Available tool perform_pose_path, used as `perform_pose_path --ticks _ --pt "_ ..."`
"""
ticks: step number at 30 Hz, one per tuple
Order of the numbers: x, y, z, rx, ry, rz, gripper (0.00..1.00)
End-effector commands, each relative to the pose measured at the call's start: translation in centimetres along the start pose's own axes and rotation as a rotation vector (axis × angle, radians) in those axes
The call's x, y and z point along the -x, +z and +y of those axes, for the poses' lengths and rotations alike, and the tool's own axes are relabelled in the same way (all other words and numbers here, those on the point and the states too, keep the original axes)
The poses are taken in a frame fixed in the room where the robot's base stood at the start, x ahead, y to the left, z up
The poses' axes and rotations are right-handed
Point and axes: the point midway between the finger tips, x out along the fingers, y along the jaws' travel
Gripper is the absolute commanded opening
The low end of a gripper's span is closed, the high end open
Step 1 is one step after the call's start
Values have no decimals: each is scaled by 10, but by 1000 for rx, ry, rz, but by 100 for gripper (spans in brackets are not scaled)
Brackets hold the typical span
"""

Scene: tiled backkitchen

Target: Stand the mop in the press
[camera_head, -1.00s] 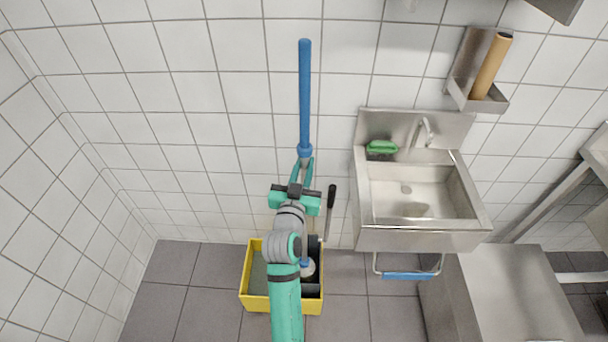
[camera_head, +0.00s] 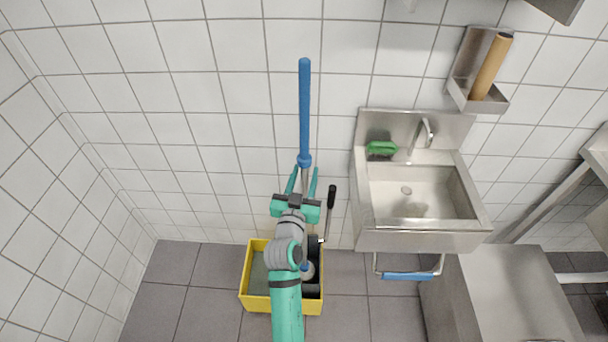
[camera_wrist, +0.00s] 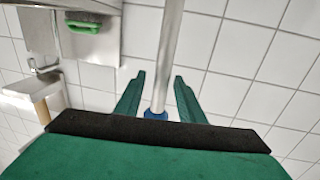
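The mop (camera_head: 305,105) has a blue upper handle and a grey lower pole, and stands nearly upright. Its lower part goes down behind my arm. A white and blue piece, seemingly its lower end, shows at the dark press (camera_head: 312,288) in the right part of the yellow bucket (camera_head: 257,301); how deep it sits is hard to tell. The press has a lever with a black grip (camera_head: 332,196). My gripper (camera_head: 304,172) is open, its green fingers spread on either side of the pole. In the wrist view, the pole (camera_wrist: 171,40) passes between the fingers with gaps beside it.
A steel sink (camera_head: 420,238) with a green brush (camera_head: 381,148) is on the wall at right. A steel cabinet (camera_head: 505,295) stands at lower right. A holder with a brown roll (camera_head: 491,66) hangs above. Tiled wall is close behind the mop; floor left of the bucket is clear.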

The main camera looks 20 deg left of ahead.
Motion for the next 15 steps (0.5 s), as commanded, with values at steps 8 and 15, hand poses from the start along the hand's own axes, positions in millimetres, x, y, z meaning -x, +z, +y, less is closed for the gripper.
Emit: perform_pose_path --ticks 8,15 --pt "12 -1 2 0 2 0 36" --pt "56 0 2 2 2 -1 36"
